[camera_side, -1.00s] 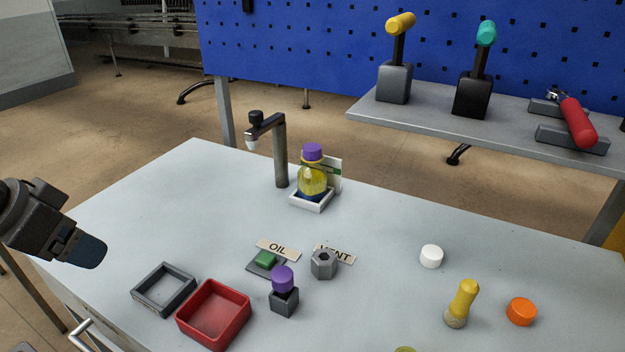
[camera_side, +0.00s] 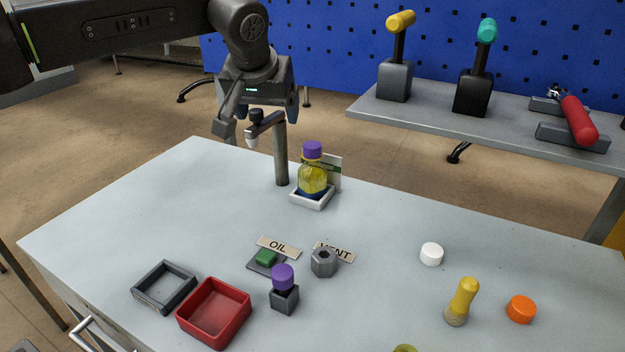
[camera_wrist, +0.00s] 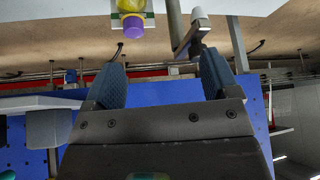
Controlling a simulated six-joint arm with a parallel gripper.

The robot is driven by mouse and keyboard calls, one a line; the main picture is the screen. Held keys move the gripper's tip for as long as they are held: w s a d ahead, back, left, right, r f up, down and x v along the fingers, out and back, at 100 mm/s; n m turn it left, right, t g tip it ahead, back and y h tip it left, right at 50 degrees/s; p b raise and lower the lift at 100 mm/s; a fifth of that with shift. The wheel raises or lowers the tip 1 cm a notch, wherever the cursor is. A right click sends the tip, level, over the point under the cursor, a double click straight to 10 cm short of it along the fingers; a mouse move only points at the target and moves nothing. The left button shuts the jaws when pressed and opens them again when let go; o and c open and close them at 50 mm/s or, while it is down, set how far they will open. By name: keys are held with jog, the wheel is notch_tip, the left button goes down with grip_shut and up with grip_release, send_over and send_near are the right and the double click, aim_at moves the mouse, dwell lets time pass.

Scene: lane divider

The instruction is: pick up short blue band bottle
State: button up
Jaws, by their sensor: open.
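A bottle with a clear yellow body, a purple cap and a blue band low down (camera_side: 312,178) stands upright in a white square tray (camera_side: 323,202) at the table's back. The wrist view shows its purple cap and part of its yellow body (camera_wrist: 131,6) at the top edge. My gripper (camera_side: 258,122) is open and empty. It hangs up and to the left of the bottle in the side view, near the top of a grey post. Its two blue-grey fingers are spread in the wrist view (camera_wrist: 162,78), with the bottle beyond them.
The grey post with an arm and nozzle (camera_side: 281,160) stands just left of the bottle. A small green-marked card is behind the bottle. A red tray (camera_side: 214,310), grey frame (camera_side: 164,287), purple-topped block (camera_side: 284,292) and hex nut (camera_side: 323,262) sit nearer. The left tabletop is clear.

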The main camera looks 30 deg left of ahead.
jog(key=n, duration=0.1)
send_near(312, 154)
jog(key=v, duration=0.2)
jog(key=shift+t, duration=0.3)
jog(key=x, duration=0.9)
jog(key=shift+d+f, duration=0.1)
jog(key=shift+a+x, duration=0.15)
jog(key=shift+x, duration=1.15)
jog(key=shift+a+x, duration=0.1)
jog(key=shift+x, duration=1.25)
jog(key=shift+s, duration=0.2)
jog(key=c, duration=1)
jog(key=shift+f+y, duration=0.2)
jog(key=shift+y, duration=0.1)
jog(key=c, duration=0.5)
